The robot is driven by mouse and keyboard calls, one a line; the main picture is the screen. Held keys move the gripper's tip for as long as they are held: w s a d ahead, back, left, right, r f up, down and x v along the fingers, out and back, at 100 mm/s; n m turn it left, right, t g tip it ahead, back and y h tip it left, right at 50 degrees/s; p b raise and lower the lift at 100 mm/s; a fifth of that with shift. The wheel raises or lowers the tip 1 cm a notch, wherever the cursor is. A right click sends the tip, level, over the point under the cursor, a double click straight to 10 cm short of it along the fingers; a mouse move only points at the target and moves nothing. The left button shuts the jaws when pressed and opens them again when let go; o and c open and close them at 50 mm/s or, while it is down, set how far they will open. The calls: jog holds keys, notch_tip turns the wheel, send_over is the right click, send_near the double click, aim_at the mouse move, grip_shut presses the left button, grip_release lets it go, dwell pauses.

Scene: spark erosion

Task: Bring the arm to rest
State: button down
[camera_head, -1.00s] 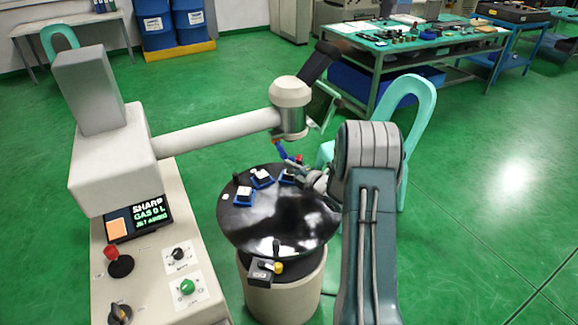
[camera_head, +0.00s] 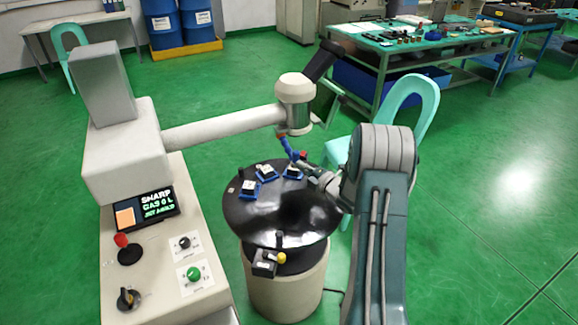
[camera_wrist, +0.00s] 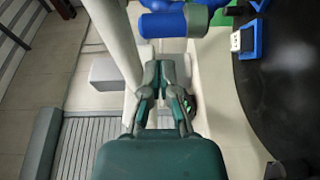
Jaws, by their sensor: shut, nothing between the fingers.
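My arm (camera_head: 378,240) rises at the lower right in the head view, and its bent joint stands right of the round black table (camera_head: 280,215). The wrist end reaches left over the table's right rim, partly hidden behind my own arm. My gripper (camera_wrist: 164,68) shows in the middle of the wrist view. Its fingers are together with nothing between them. It points towards the pale machine parts and the floor, left of the table's dark edge (camera_wrist: 280,75).
The machine's horizontal arm and head (camera_head: 296,100) hang above the table, with a blue nozzle (camera_head: 289,147) close to my wrist. In the wrist view a blue nozzle (camera_wrist: 163,23) is near the fingers. Small blue fixtures (camera_head: 249,188) sit on the table. A turquoise chair (camera_head: 425,95) stands behind my arm.

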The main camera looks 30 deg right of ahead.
jog(key=s+a+r+m+g+h, duration=0.25)
jog(key=r+m+h, duration=0.2)
jog(key=r, duration=0.35)
jog(key=s+a+r+m+g+h, duration=0.1)
jog(key=s+a+r+m+h, duration=0.15)
jog(key=r+m, duration=0.4)
jog(key=s+a+r+m+g, duration=0.1)
jog(key=s+a+m+g, duration=0.1)
jog(key=s+a, duration=0.4)
jog(key=s+a+r+m+g+y, duration=0.1)
jog(key=s+a+m+g, duration=0.2)
jog(key=s, duration=1.1)
jog(key=s+a+r+m+g+y, duration=0.1)
jog(key=s+a+m+g, duration=0.2)
jog(key=s+a, duration=0.6)
jog(key=shift+s+a+r+m, duration=0.35)
jog(key=shift+s+m, duration=0.5)
jog(key=shift+m, duration=0.25)
